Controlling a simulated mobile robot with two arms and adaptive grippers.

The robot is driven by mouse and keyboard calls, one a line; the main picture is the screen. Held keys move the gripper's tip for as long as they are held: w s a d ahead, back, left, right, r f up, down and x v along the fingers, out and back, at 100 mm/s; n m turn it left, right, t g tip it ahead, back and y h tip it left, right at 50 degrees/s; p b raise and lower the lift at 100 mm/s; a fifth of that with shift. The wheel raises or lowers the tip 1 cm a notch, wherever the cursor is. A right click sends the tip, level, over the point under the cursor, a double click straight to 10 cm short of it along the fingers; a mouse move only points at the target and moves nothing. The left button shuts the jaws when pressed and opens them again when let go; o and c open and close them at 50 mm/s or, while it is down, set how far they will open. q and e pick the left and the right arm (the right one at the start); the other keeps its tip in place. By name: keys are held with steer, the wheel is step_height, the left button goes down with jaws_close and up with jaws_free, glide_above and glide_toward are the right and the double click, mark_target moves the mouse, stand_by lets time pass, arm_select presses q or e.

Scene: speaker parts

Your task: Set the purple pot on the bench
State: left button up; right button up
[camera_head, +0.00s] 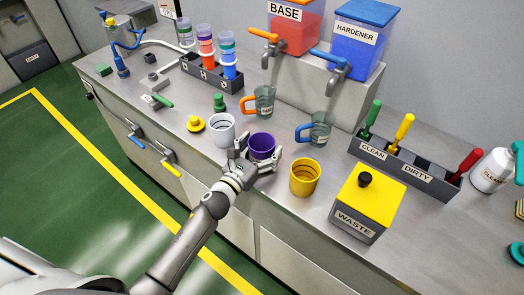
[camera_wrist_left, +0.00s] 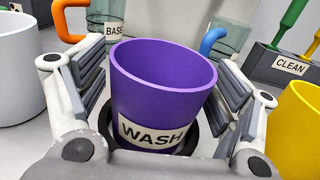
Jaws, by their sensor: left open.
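The purple pot (camera_head: 261,147) stands upright on the grey bench (camera_head: 300,222), between the white pot and the yellow pot. In the left wrist view the purple pot (camera_wrist_left: 160,90) has a WASH label and an empty inside. A dark ring (camera_wrist_left: 193,142) shows around its base. My left gripper (camera_head: 257,160) is open, with one finger on each side of the purple pot. In the left wrist view a gap shows on the right side; whether the left finger touches the pot I cannot tell. My right gripper is not in view.
The white pot (camera_head: 222,130) is close on the left, the yellow pot (camera_head: 304,177) on the right. Behind stand a jug with orange handle (camera_head: 264,102) and one with blue handle (camera_head: 321,128). A WASTE bin (camera_head: 362,210) and tool rack (camera_head: 405,172) are farther right.

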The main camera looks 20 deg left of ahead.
arm_select(q)
steer(key=shift+w, duration=0.1)
steer(key=c, duration=1.1)
steer(key=shift+r, duration=0.1)
